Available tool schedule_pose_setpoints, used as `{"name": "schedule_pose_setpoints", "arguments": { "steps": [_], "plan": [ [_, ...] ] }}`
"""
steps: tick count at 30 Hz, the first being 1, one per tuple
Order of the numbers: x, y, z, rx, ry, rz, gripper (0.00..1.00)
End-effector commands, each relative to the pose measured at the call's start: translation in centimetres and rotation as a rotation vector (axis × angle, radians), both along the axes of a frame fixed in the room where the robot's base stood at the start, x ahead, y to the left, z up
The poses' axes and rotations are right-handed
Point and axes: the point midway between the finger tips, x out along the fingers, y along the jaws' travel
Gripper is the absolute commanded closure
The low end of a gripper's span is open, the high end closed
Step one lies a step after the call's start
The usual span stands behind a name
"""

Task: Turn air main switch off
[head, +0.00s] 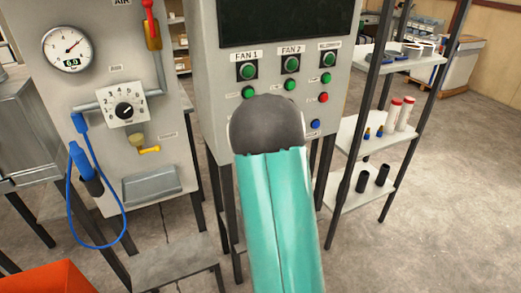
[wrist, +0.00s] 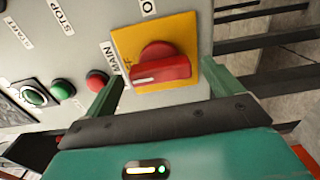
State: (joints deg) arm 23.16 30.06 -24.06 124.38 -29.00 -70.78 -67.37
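A red rotary switch (wrist: 160,69) on a yellow plate (wrist: 125,42) is in the wrist view, beside a label reading MAIN and an O mark. Its red handle lies nearly level in the picture, with a white line on it. My gripper (wrist: 163,72) is open, its two green fingers on either side of the switch, with gaps visible; whether they touch the plate I cannot tell. In the head view my arm hides the gripper and this switch.
Red and green buttons (wrist: 62,88) sit left of the switch in the wrist view. The fan control cabinet (head: 220,80) is behind my arm. A shelf rack (head: 365,135) with bottles stands right. A blue hose (head: 70,205) hangs at left.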

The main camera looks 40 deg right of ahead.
Motion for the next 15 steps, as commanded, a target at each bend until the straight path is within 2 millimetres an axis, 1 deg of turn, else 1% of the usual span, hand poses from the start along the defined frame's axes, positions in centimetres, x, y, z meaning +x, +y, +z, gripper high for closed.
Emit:
{"name": "schedule_pose_setpoints", "arguments": {
  "steps": [9,11,14,15],
  "plan": [
    [-0.2,0.1,0.1,0.001,-0.001,0.0,0.09],
    [-0.6,0.2,0.1,0.001,-0.001,-0.001,0.09],
    [-1.9,0.5,0.1,0.002,-0.002,-0.002,0.09],
    [-2.6,0.7,0.1,0.003,-0.002,-0.002,0.09]
  ]
}}
